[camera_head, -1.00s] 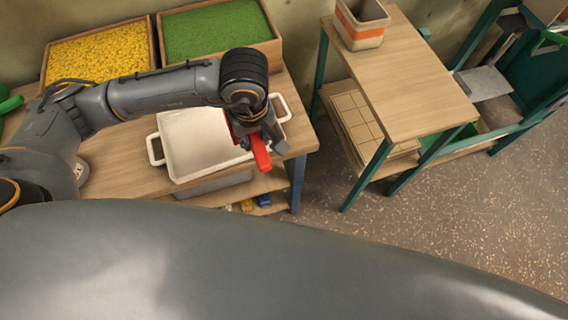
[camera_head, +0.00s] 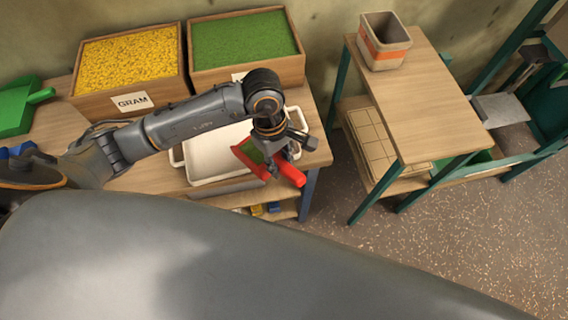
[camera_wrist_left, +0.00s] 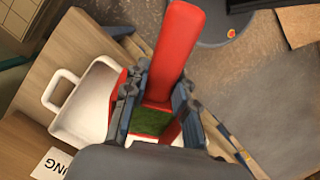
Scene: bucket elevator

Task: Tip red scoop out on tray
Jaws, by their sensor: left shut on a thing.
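My left gripper (camera_head: 280,150) is shut on the red scoop (camera_head: 290,173) at its handle. The scoop is over the right part of the white tray (camera_head: 205,157), and green material shows in it. In the left wrist view the red handle (camera_wrist_left: 178,45) runs up between the fingers of the left gripper (camera_wrist_left: 160,90), with green material in the scoop below. The white tray (camera_wrist_left: 88,105) lies to the left there. The visible part of the tray floor looks bare; the arm hides some of it. My right gripper is not in view.
Behind the tray stand a wooden bin of yellow grain (camera_head: 125,58) and a bin of green grain (camera_head: 243,42). A green scoop (camera_head: 18,105) lies at the left. To the right, a wooden stand (camera_head: 425,95) bears an orange-banded bucket (camera_head: 384,42); a floor gap separates it from the table.

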